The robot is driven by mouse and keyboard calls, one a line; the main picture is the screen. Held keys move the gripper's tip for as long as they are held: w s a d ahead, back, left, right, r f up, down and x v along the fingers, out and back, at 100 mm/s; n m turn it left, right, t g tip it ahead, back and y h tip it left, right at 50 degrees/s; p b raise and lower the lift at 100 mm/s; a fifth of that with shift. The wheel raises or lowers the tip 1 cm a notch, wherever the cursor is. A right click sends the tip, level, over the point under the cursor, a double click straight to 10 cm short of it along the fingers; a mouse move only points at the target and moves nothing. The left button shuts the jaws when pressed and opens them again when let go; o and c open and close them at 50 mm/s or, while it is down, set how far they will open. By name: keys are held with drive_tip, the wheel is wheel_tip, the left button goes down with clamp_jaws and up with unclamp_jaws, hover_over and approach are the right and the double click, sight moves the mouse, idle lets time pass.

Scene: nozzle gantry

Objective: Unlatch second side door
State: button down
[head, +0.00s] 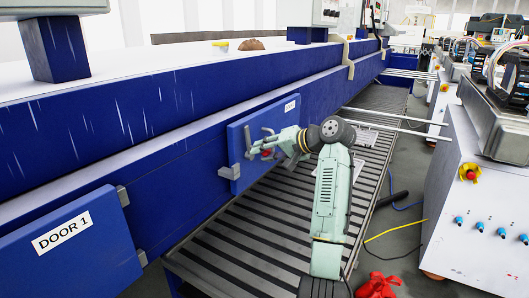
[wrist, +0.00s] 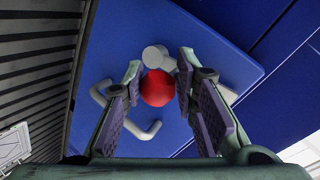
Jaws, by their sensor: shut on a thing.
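The second side door is a blue panel (head: 235,142) on the blue gantry wall, with a small white label (head: 290,106) at its upper right. Its latch has a red ball knob (wrist: 157,88) and a grey stub (wrist: 154,56) beside it. In the wrist view, my gripper (wrist: 157,86) has one finger on each side of the red knob and is shut on it, in front of the blue door (wrist: 225,60). In the head view, my gripper (head: 264,149) hides most of the latch, and only a bit of red shows.
DOOR 1 (head: 65,245) is a blue panel at lower left with grey hinges. A slatted grey platform (head: 230,255) runs below the doors. A white cabinet (head: 480,190) with a red button stands at right. A red cloth-like item (head: 379,286) and cables lie on the floor.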

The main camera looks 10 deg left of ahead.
drive_tip(key=shift+w+f, duration=0.1)
drive_tip(key=shift+f, duration=0.05)
drive_tip(key=c, duration=1.5)
unclamp_jaws()
drive_tip(key=shift+o, duration=0.9)
drive_tip(key=v, duration=1.2)
